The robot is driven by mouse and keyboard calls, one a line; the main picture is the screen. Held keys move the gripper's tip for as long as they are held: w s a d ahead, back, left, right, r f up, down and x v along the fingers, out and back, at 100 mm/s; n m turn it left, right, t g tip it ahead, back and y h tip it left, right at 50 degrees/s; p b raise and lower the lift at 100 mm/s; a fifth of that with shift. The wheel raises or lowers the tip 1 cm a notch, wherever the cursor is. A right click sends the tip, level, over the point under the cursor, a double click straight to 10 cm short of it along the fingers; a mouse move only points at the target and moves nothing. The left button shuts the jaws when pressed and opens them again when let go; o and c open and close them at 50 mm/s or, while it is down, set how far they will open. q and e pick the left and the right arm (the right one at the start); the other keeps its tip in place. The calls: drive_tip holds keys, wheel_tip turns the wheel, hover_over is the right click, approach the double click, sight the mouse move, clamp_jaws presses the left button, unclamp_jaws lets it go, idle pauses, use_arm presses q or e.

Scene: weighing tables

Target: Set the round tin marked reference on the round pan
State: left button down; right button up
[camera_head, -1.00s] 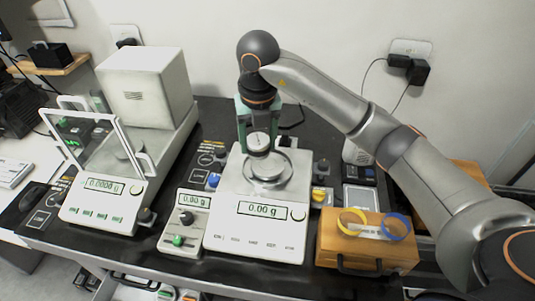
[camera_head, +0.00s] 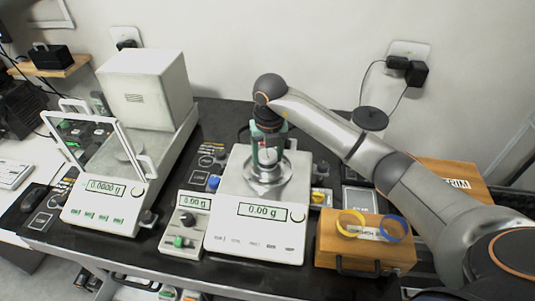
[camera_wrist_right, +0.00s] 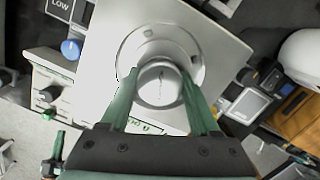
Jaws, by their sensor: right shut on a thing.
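The round tin (camera_head: 267,157) is silver-grey and upright between the green fingers of my right gripper (camera_head: 267,152). The gripper is shut on it. It also shows in the right wrist view (camera_wrist_right: 160,84), but its marking is too small to read. The round pan (camera_head: 283,177) is a shiny metal disc on the white balance (camera_head: 238,186). In the right wrist view the tin is over the middle of the pan (camera_wrist_right: 130,52). I cannot tell whether they touch. The balance display (camera_head: 264,210) reads 0.00 g. My left gripper is not in view.
A larger balance with an open glass shield (camera_head: 75,135) stands at the left. A small balance (camera_head: 182,222) with a knob and green-topped weight adjoins the white balance. A wooden box (camera_head: 350,253) with yellow and blue rings stands at the right.

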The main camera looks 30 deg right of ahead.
sight(269, 158)
drive_tip(key=shift+f, duration=0.2)
drive_tip(key=o, duration=1.4)
drive_tip(key=shift+r, duration=0.1)
drive_tip(key=r, duration=0.4)
drive_tip(key=s+r, duration=0.1)
drive_tip(key=r, duration=0.7)
drive_tip(key=shift+s+a+r+b, duration=0.1)
drive_tip(key=shift+s+a+b, duration=0.1)
drive_tip(key=shift+b, duration=0.2)
